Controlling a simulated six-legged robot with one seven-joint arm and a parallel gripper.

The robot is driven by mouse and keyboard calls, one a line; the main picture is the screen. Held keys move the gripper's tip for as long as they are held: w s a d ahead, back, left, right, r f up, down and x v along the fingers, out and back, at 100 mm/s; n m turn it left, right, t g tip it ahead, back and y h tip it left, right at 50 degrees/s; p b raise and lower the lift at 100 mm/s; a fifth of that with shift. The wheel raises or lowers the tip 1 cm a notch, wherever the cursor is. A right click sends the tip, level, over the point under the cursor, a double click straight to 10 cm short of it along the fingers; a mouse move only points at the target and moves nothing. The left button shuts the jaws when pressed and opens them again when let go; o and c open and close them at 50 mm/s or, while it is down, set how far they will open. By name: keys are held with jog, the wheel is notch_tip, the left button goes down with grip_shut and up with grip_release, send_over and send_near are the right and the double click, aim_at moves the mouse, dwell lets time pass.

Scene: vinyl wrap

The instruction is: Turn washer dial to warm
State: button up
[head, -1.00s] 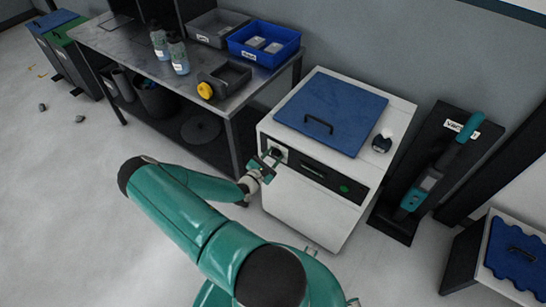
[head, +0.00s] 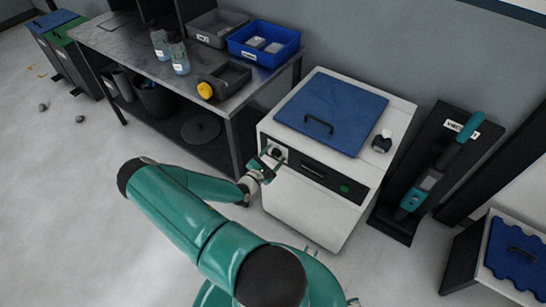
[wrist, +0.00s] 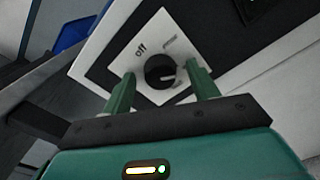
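The washer (head: 310,200) is a white box with a blue lid and a black front panel. Its dial (wrist: 160,71) is a round black knob with a light pointer mark, on a white plate (wrist: 108,68) marked "off"; other marks are too small to read. In the wrist view the pointer faces right, away from the "off" word. My gripper (wrist: 160,84) is open, with one green finger on each side of the dial; I cannot tell whether they touch it. In the head view my gripper (head: 268,163) is at the washer's front left, partly hiding the dial.
A metal table (head: 125,50) with bottles, a grey bin and a blue bin (head: 264,42) stands left of the washer. A handheld vacuum (head: 433,180) on a black stand is at the right. A small dark item (head: 381,144) sits on the washer top.

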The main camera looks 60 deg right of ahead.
jog(key=w+a, duration=0.2)
jog(key=a, duration=1.1)
jog(key=shift+a, duration=0.3)
jog(key=shift+w, duration=0.15)
jog(key=w+a+r+m+y, duration=0.35)
jog(key=a+r, duration=0.25)
jog(key=r, duration=0.2)
jog(key=w+a+r+m+g+y, duration=0.1)
jog(key=w+a+r+m+y, duration=0.2)
jog(key=a+r, duration=0.4)
jog(key=w+a+r+m+y, duration=0.1)
jog(key=a+r+m+y, duration=0.35)
jog(key=r, duration=0.45)
jog(key=s+a+r+t+y, duration=0.3)
jog(key=a+r+t, duration=0.1)
jog(key=a+r, duration=0.5)
jog(key=s+a+r+t+y, duration=0.3)
jog(key=a+r+t, duration=0.2)
jog(key=a+r, duration=0.3)
notch_tip(320, 180, up, 4)
jog(key=shift+a+r+n+y, duration=0.2)
jog(key=shift+a+n+y, duration=0.2)
